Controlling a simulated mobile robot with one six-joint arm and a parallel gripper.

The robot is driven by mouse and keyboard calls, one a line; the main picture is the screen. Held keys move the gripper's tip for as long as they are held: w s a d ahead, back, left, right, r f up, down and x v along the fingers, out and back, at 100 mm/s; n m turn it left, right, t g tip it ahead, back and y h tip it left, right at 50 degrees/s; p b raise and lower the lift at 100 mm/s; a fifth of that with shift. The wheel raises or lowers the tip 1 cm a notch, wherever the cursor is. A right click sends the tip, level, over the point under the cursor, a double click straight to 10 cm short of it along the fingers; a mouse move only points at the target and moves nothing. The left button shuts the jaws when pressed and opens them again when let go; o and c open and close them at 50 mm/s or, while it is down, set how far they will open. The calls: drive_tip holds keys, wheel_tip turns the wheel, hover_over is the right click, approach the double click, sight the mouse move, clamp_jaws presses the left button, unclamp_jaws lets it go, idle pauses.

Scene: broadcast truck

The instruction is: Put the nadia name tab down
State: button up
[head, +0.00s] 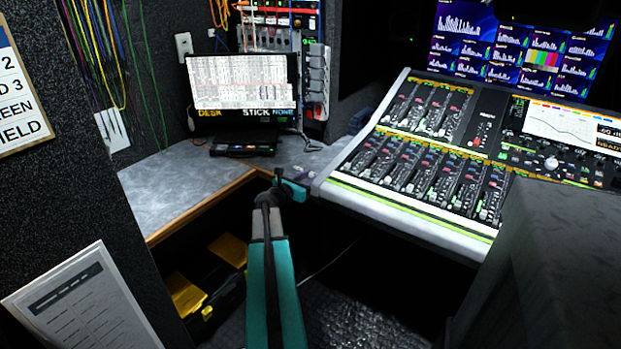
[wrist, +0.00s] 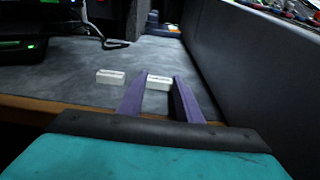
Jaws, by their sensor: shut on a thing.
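My gripper (wrist: 160,78) has two purple fingers, and they are shut on a small white block (wrist: 158,83), which I take to be the nadia name tab. Its lettering cannot be read. The block is low over or on the grey counter (wrist: 60,82); I cannot tell whether it touches. A second white block (wrist: 110,76) lies on the counter just left of the fingers. In the head view my gripper (head: 295,186) is at the counter's right end, beside the mixing console, and the held tab cannot be made out.
The counter (head: 180,190) has clear room to the left. A monitor (head: 243,88) stands at its back, with a dark device (head: 242,149) in front. The mixing console (head: 410,215) borders on the right; its dark side wall (wrist: 240,65) rises close to the fingers. Yellow-lidded cases (head: 185,295) sit below.

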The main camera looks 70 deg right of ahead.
drive_tip(key=shift+f, duration=0.15)
drive_tip(key=o, duration=1)
drive_tip(key=shift+r, duration=0.25)
drive_tip(key=shift+v, duration=6.05)
drive_tip(key=shift+f, duration=0.1)
